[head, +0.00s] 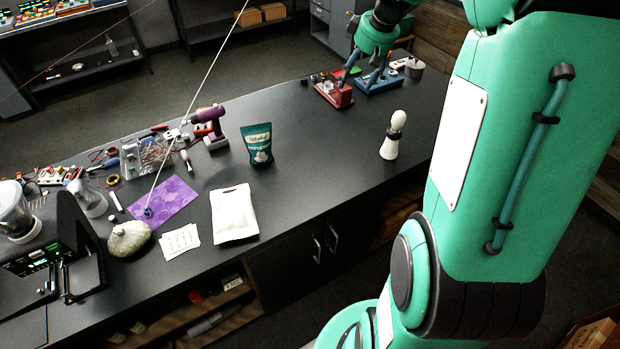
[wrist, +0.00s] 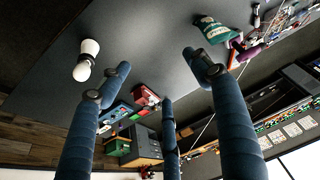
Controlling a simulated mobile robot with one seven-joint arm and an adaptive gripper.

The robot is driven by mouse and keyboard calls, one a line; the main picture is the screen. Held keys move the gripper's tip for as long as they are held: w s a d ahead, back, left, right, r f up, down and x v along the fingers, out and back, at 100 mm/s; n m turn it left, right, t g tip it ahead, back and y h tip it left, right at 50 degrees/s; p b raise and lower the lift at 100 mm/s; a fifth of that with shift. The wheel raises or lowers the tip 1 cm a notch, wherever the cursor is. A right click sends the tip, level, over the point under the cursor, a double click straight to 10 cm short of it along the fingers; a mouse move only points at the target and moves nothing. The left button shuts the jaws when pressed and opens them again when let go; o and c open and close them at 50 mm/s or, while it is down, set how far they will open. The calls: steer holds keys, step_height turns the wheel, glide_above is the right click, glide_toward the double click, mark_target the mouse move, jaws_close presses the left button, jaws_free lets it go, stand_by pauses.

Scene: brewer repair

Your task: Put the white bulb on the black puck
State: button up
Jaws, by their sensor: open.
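A white bulb (head: 398,119) stands upright at the top of a pale flared base (head: 389,150) on the right part of the dark bench. A thin black band (head: 393,133) shows between them; I cannot tell if it is the black puck. The same stack, with its dark middle, shows at upper left in the wrist view, the bulb (wrist: 90,47) at one end. My gripper (head: 362,74) is open and empty, with blue fingers spread, beyond the stack near the bench's far right end. Its fingers also show in the wrist view (wrist: 158,75), apart from the stack.
A red box (head: 340,95) and a blue box (head: 385,82) lie by my gripper in the head view. A green pouch (head: 257,144), a drill (head: 209,128), a white bag (head: 234,213) and a purple mat (head: 160,202) lie farther left. Bare bench surrounds the stack.

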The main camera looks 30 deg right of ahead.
steer(key=s+a+r, duration=0.3)
steer(key=s+a, duration=0.3)
steer(key=a, duration=0.5)
steer(key=s+a+r, duration=0.4)
steer(key=s+a, duration=0.2)
steer(key=a, duration=0.4)
steer(key=s+a+f+m, duration=0.1)
steer(key=s+a, duration=0.5)
steer(key=s, duration=0.3)
steer(key=s+a+f+t, duration=0.1)
steer(key=s+a+f, duration=0.1)
steer(key=s+a, duration=0.3)
steer(key=s, duration=0.4)
steer(key=shift+a+m+t+h, duration=0.3)
steer(key=shift+a+m, duration=0.05)
steer(key=shift+m, duration=0.05)
steer(key=shift+f, duration=0.15)
step_height(320, 180, down, 16)
steer(key=b, duration=1.6)
